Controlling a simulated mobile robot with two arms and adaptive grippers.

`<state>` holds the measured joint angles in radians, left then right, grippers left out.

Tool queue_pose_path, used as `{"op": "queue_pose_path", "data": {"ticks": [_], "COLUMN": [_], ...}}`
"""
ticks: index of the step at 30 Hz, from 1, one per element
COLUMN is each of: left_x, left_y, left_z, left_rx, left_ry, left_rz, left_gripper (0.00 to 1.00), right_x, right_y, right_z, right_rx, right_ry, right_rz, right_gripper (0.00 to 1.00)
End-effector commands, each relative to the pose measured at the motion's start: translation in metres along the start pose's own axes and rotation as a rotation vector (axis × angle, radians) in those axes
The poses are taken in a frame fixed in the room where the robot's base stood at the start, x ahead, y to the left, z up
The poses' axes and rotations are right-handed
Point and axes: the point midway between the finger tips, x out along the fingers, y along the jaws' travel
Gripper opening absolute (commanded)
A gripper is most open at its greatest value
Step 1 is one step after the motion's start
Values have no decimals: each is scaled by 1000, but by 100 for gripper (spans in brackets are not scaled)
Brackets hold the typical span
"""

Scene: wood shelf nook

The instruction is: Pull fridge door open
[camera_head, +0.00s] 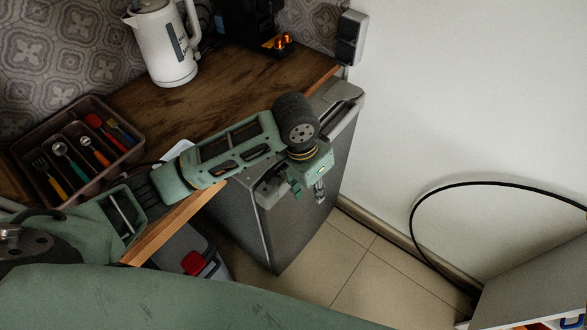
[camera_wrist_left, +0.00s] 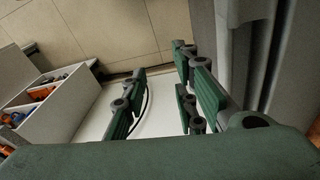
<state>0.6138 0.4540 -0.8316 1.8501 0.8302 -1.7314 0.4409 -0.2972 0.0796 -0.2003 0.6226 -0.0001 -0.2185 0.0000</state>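The grey fridge (camera_head: 240,226) stands under the wooden counter, and its door (camera_head: 322,205) appears closed. My left gripper (camera_head: 319,190) is at the upper part of the door, just in front of its face. The wrist partly hides the door's top edge. In the left wrist view, the two green-padded fingers of the left gripper (camera_wrist_left: 165,105) are spread apart with nothing between them. The grey fridge door (camera_wrist_left: 233,45) is beside the right finger in that view. I cannot tell whether that finger touches it. My right gripper is not in view.
The counter (camera_head: 130,100) holds a white kettle (camera_head: 163,45) and a cutlery tray (camera_head: 40,130). A black cable (camera_head: 425,205) arcs beside the white wall. A light box (camera_head: 540,285) stands at lower right. Tiled floor (camera_head: 330,260) is clear before the fridge.

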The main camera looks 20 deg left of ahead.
Motion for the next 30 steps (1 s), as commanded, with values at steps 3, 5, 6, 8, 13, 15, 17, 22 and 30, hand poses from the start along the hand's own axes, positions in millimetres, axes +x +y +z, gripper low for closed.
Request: {"op": "queue_pose_path", "data": {"ticks": [3,5,6,8,13,15,17,22,30], "left_x": [-23,-32,-38,-45,-51,-45,-37,-10,19], "left_y": [-36,-49,-56,-65,-76,-78,-78,-82,-85], "left_z": [-14,-18,-20,-22,-23,-22,-21,-17,-14], "left_rx": [-52,-81,-97,-121,-153,-156,-156,-155,-152], "left_ry": [-56,-79,-91,-105,-124,-127,-127,-127,-123], "left_rz": [-62,-84,-95,-108,-123,-124,-123,-123,-124], "left_gripper": [27,27,27,27,27,27,27,27,27], "right_x": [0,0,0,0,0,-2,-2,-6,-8], "right_y": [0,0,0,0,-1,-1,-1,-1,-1], "right_z": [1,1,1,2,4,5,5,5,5], "right_rx": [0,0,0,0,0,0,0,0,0], "right_ry": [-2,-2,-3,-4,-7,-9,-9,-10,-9], "right_rz": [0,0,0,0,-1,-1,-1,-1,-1], "right_gripper": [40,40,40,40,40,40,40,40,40]}}
